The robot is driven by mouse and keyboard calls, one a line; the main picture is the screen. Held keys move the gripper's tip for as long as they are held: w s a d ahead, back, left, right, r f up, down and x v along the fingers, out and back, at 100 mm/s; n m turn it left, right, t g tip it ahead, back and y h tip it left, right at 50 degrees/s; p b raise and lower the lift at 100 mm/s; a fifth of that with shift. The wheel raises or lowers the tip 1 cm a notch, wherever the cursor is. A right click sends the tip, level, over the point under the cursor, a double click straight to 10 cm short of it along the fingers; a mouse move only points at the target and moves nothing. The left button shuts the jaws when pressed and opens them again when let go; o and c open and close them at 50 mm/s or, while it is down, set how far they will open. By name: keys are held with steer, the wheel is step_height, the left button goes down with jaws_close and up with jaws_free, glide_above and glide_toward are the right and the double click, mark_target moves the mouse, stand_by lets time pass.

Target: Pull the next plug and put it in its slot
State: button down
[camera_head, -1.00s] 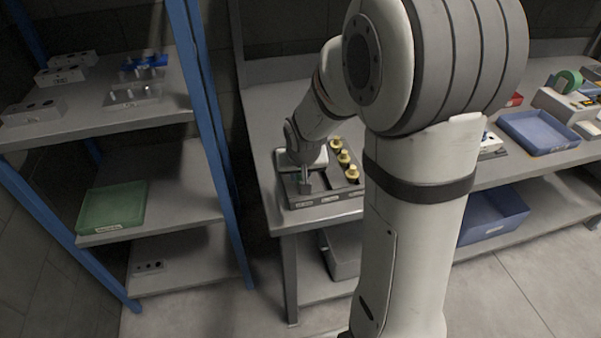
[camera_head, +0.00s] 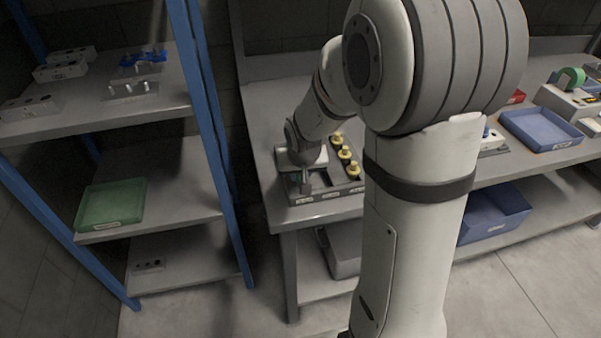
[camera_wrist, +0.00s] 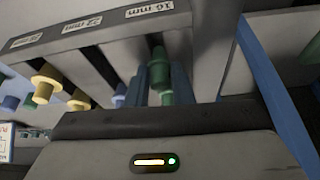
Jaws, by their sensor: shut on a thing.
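My gripper (camera_wrist: 160,88) is shut on a green plug (camera_wrist: 157,72), which shows between the two bluish fingers in the wrist view. In the head view my gripper (camera_head: 305,182) is at the left part of a grey divided tray (camera_head: 330,199) on the bench. The tray's labelled wall (camera_wrist: 120,22) fills the top of the wrist view, and the label nearest the plug reads 16 mm. I cannot tell whether the plug is inside a compartment or above it. Yellow plugs (camera_head: 345,155) stand in a row at the tray's right side.
A blue-framed shelf rack (camera_head: 205,110) stands at left, with a green tray (camera_head: 112,204) on its middle shelf. A blue tray (camera_head: 540,131) lies further right on the bench. The bench (camera_head: 262,120) is bare behind and left of the divided tray.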

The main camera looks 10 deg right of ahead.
steer(key=shift+f, duration=0.15)
steer(key=c, duration=1.2)
jaws_free()
steer(key=v, duration=0.8)
steer(key=shift+s, duration=0.1)
steer(key=shift+n+g, duration=0.6)
steer(key=shift+g, duration=0.3)
steer(key=s+r, duration=0.1)
steer(key=s, duration=0.5)
steer(key=s+r, duration=0.1)
steer(key=s, duration=0.5)
steer(key=s+r, duration=0.1)
steer(key=s, duration=0.4)
steer(key=shift+s+d+r, duration=0.15)
steer(key=shift+s+d, duration=0.05)
steer(key=shift+s, duration=0.2)
